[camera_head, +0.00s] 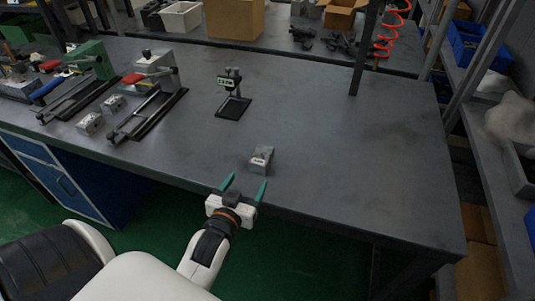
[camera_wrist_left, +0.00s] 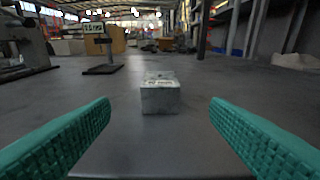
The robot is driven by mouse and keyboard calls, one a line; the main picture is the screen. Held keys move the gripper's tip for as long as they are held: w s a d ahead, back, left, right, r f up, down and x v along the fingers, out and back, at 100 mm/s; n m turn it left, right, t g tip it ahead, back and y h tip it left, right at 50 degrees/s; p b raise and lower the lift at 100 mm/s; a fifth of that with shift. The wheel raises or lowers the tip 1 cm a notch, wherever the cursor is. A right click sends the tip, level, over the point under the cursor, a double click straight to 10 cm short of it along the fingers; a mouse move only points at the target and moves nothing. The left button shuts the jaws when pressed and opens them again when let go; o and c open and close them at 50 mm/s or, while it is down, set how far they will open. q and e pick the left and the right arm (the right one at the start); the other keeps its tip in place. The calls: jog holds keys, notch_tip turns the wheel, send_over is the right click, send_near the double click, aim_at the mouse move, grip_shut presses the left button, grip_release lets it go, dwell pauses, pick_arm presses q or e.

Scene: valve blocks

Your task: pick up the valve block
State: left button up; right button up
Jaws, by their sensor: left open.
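A small grey metal valve block (camera_head: 262,158) sits on the dark workbench (camera_head: 330,185) near its front edge. In the left wrist view the valve block (camera_wrist_left: 160,93) stands upright in the middle, beyond and between the fingertips. My left gripper (camera_head: 243,188) is open, with its two green fingers pointing at the block and a small gap left before it. The fingers also show on both sides of the left wrist view (camera_wrist_left: 160,115), with nothing between them. Two similar blocks (camera_head: 90,123) (camera_head: 113,103) lie further left on the bench. My right gripper is not in view.
A small black stand with a display (camera_head: 232,95) is behind the block. Fixtures with rails and red handles (camera_head: 148,95) stand at the left. A dark post (camera_head: 364,50) rises at the back. The bench to the right is clear.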

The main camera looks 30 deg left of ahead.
aim_at(262, 158)
pick_arm(q)
jog(key=x, duration=0.2)
jog(key=shift+w+a+r, duration=0.1)
jog(key=shift+w+r, duration=0.05)
jog(key=shift+w, duration=0.2)
jog(key=x, duration=0.3)
jog(key=shift+w, duration=0.2)
jog(key=shift+w+a, duration=0.15)
jog(key=shift+w, duration=0.2)
jog(key=x, duration=0.2)
jog(key=f+x, duration=0.1)
jog(key=x, duration=0.2)
jog(key=shift+w+p, duration=0.1)
jog(key=shift+p, duration=0.2)
jog(key=c, duration=1.3)
jog(key=shift+r, duration=0.15)
jog(key=shift+c, duration=0.2)
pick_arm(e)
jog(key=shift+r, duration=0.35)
